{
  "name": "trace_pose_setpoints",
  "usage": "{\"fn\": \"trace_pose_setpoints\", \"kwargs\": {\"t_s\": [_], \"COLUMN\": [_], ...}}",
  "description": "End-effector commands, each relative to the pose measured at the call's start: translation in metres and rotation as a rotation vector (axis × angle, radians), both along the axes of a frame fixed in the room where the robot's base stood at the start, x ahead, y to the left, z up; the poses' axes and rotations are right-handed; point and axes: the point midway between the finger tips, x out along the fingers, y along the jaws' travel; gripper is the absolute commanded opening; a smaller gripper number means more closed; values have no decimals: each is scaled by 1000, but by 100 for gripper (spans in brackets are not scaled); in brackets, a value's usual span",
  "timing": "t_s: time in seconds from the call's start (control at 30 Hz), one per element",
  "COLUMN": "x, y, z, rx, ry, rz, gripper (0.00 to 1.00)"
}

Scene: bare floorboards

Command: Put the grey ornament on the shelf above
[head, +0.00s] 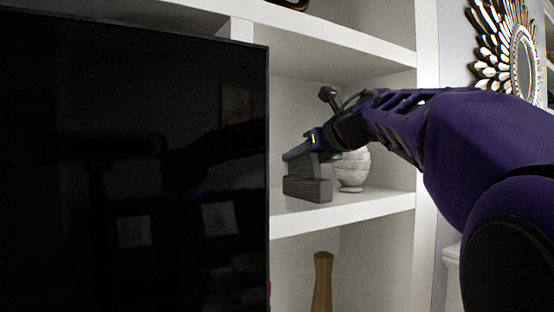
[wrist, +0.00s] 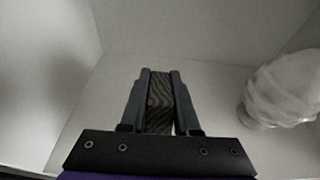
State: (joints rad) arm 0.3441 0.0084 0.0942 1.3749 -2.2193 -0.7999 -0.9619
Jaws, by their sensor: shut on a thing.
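The grey ornament (head: 307,189) is a dark grey, ribbed block on the middle white shelf (head: 345,213) in the head view. In the wrist view the ornament (wrist: 160,100) shows a wavy-striped top between the two fingers. My gripper (head: 298,153) reaches in from the right, and its fingers are closed on the ornament's upper part. In the wrist view my gripper (wrist: 160,78) has one finger on each side of it. The ornament is upright, at or just above the shelf surface; I cannot tell if it touches. The shelf above (head: 340,38) runs across the top of the head view.
A white ribbed vase (head: 352,171) stands close to the right of the ornament, also in the wrist view (wrist: 285,90). A large black screen (head: 130,160) fills the left. A wooden vase (head: 322,282) stands below. A dark object (head: 290,3) sits on the upper shelf.

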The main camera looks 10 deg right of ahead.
Motion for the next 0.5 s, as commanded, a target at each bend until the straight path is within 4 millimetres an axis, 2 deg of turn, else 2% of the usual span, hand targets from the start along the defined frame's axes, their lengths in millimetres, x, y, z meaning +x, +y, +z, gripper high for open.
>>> {"fn": "trace_pose_setpoints", "kwargs": {"t_s": [0.1,0.43,0.47,0.5], "x": [1,2,2,2], "y": [3,4,4,4], "z": [-8,-11,-11,-10], "rx": [1,0,0,0], "ry": [-1,-1,0,0], "rz": [0,0,0,0], "gripper": [0,0,33,40]}}
